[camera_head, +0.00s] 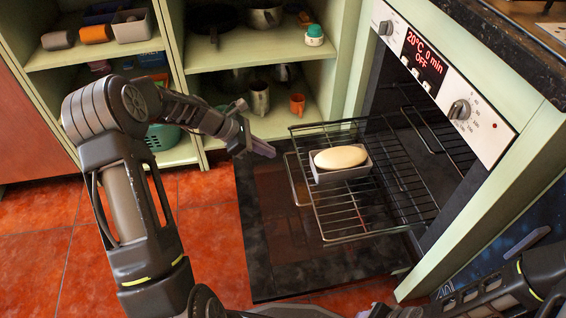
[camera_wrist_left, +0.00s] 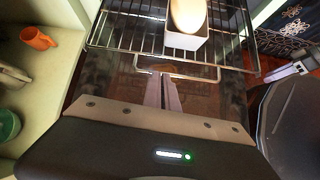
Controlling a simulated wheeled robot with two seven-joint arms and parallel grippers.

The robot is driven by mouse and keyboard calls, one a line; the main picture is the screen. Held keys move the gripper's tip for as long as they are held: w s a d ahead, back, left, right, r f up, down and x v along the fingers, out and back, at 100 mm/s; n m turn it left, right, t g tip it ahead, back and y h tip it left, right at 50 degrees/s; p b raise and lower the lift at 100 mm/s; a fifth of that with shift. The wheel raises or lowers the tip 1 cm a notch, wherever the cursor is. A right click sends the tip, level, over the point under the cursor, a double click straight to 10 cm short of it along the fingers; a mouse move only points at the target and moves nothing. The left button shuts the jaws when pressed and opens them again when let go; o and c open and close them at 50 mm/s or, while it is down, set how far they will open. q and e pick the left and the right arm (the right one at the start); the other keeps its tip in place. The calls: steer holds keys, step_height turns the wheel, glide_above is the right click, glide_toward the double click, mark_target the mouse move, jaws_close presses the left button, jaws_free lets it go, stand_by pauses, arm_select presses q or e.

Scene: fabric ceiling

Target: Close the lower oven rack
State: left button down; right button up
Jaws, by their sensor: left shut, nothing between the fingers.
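The oven rack (camera_head: 405,192) is pulled out over the lowered oven door (camera_head: 265,235). It carries a white dish (camera_head: 345,173) with a pale oval loaf (camera_head: 340,157). A wire loop (camera_head: 292,180), perhaps the front of a lower rack, sticks out below its front edge; it also shows in the left wrist view (camera_wrist_left: 185,77). My left gripper (camera_head: 268,151) is shut and empty, just in front of the rack's front left corner. In the left wrist view its fingertips (camera_wrist_left: 164,78) point at the wire loop; contact is unclear. My right gripper (camera_head: 527,240) shows only in part at the right.
Open green shelves (camera_head: 265,47) with pots, cups and an orange mug (camera_head: 297,104) stand behind my left arm. The oven control panel (camera_head: 440,80) is above the opening at the right. The red tiled floor (camera_head: 45,240) is clear at the left.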

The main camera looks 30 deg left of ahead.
arm_select(q)
steer(key=shift+n, duration=0.4)
steer(key=b+x, duration=0.4)
steer(key=x, duration=0.5)
steer(key=shift+f, duration=0.15)
steer(key=shift+w+d+f, duration=0.2)
steer(key=shift+w+d, duration=0.05)
steer(key=shift+d, duration=0.05)
